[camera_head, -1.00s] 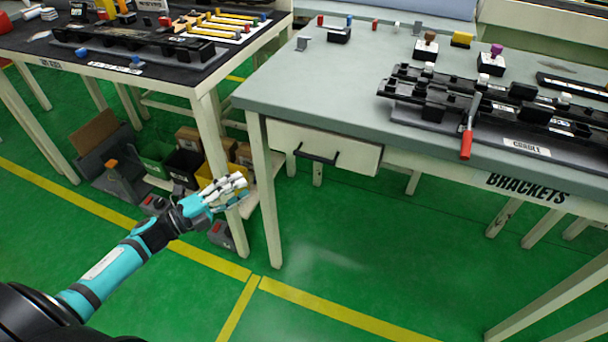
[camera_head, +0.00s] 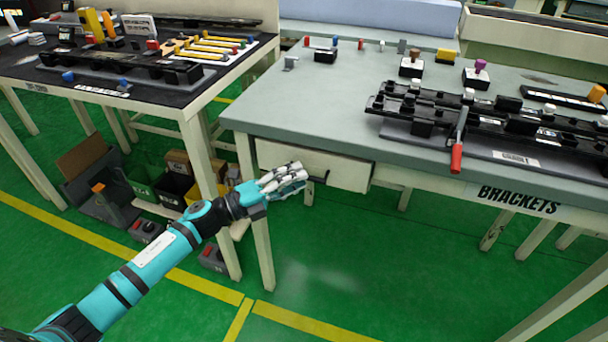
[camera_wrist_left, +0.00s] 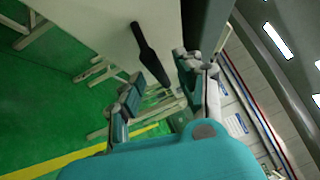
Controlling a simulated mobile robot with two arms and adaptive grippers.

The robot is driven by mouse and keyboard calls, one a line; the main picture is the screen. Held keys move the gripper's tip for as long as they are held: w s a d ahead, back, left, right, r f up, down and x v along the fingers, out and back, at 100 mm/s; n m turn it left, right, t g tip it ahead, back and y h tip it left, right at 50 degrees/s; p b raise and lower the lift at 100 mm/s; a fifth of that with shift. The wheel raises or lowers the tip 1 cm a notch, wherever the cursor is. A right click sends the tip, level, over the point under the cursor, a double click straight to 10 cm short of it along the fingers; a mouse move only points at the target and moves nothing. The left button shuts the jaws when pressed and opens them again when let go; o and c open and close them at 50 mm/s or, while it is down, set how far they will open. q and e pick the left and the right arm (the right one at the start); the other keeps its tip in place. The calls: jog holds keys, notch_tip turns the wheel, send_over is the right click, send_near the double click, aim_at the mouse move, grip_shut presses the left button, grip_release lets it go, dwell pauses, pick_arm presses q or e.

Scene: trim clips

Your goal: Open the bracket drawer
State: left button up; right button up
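The bracket drawer (camera_head: 342,172) is a pale front under the grey-topped table, and it looks shut. Its dark handle (camera_head: 319,179) is mostly hidden behind my left gripper (camera_head: 300,178) in the head view. In the left wrist view the black handle (camera_wrist_left: 150,55) stands out from the pale drawer front (camera_wrist_left: 105,25). My left gripper (camera_wrist_left: 160,82) is open there, its fingers apart on either side of the handle's near end. I cannot tell whether a finger touches the handle. My right gripper is not in view.
The BRACKETS table (camera_head: 290,105) carries black clip fixtures (camera_head: 480,115) and a red-handled lever (camera_head: 456,155). A table leg (camera_head: 262,235) stands just below my left gripper. Bins (camera_head: 172,188) sit at left under the neighbouring table. The green floor in front is clear.

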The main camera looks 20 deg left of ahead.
pick_arm(q)
jog(key=shift+x, duration=1.2)
jog(key=shift+f, duration=0.1)
grip_shut()
